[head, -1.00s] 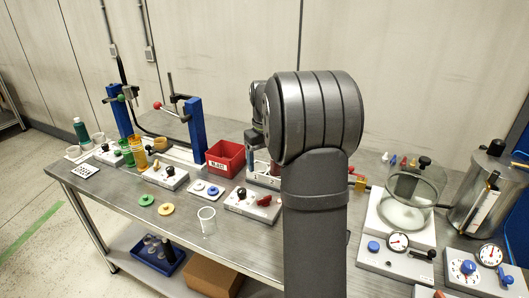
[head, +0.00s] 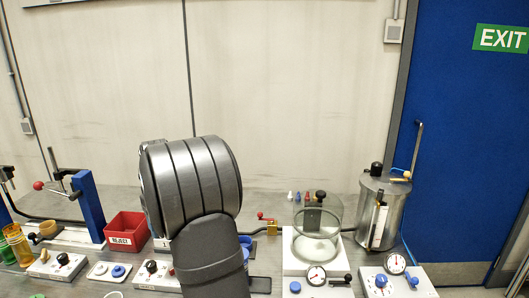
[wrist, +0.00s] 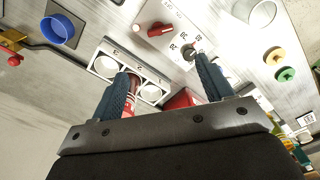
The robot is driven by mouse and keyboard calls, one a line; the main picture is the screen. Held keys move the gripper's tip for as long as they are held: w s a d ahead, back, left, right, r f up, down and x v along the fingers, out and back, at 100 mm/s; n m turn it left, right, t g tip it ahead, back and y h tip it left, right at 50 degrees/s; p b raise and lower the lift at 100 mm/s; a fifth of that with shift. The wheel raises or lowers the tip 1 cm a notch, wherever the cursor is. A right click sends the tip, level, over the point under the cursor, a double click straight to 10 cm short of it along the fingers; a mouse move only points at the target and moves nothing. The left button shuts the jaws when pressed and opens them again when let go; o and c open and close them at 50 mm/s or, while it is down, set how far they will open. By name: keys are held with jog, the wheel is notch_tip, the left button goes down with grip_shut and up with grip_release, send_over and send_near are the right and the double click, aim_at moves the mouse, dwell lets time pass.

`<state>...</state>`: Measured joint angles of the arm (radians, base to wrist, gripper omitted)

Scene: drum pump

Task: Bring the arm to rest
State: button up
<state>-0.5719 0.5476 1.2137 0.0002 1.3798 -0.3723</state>
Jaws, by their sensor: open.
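My arm (head: 205,240) rises in the middle of the head view as a dark grey column with a large ribbed joint. It hides my gripper there. In the wrist view, my gripper (wrist: 162,68) shows two blue fingers spread apart, with a gap between them. The fingers are over a white rack (wrist: 107,66) with round openings. A red and white item (wrist: 128,108) shows partly behind the left finger. I cannot tell whether the finger touches it. I see nothing clearly held.
The red reject bin (head: 126,232) stands left of my arm. A glass chamber (head: 318,228) and a metal tank (head: 383,212) stand to its right. A blue cup (wrist: 62,27) and a panel with a red knob (wrist: 160,29) show in the wrist view.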

notch_tip(320, 180, down, 16)
jog(key=shift+f, duration=0.1)
jog(key=shift+n, duration=0.3)
dwell(0.4)
